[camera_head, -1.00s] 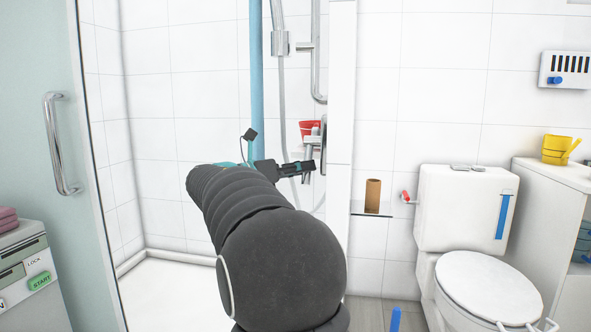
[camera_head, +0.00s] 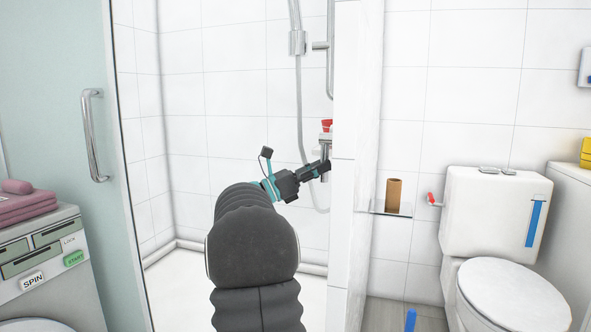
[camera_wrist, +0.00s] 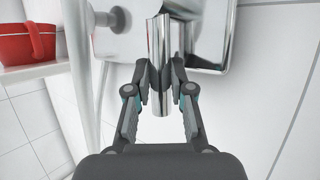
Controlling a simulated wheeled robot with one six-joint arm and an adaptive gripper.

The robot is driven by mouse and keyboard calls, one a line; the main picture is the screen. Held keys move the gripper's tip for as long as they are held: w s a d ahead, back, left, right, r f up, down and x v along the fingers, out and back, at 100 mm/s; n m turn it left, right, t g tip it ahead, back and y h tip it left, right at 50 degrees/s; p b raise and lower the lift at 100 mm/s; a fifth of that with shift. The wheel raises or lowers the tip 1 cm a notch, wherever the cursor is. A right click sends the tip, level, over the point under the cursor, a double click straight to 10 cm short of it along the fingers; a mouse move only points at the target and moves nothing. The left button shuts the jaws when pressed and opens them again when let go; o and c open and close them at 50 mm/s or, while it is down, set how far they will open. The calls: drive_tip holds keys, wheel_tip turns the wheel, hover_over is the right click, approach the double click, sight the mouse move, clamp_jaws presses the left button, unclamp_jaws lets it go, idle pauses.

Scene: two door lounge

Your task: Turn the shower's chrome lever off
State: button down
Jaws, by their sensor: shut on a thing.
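The shower's chrome lever (camera_wrist: 158,62) points down toward my wrist camera from a chrome body (camera_wrist: 208,30) on the wall. My gripper (camera_wrist: 160,80) has its two fingers closed on the sides of the lever, with the lever's end sticking out between them. In the head view my gripper (camera_head: 322,168) reaches into the shower beside the chrome fitting (camera_head: 326,148). The lever itself is mostly hidden there by the fingers and the wall edge.
A red cup (camera_wrist: 28,42) sits on a white shelf left of the lever. The shower hose (camera_head: 300,110) hangs close by my gripper. A white wall end (camera_head: 350,190) stands just right of it. The glass door (camera_head: 60,130) is at the left.

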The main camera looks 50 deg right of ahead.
drive_tip(key=shift+s+d+r+m+g, duration=0.1)
drive_tip(key=shift+s+m+g, duration=0.05)
drive_tip(key=shift+m+g, duration=0.15)
drive_tip(key=c, duration=1)
unclamp_jaws()
drive_tip(key=shift+s+d, duration=0.1)
drive_tip(key=shift+w, duration=0.2)
drive_tip(key=v, duration=1.2)
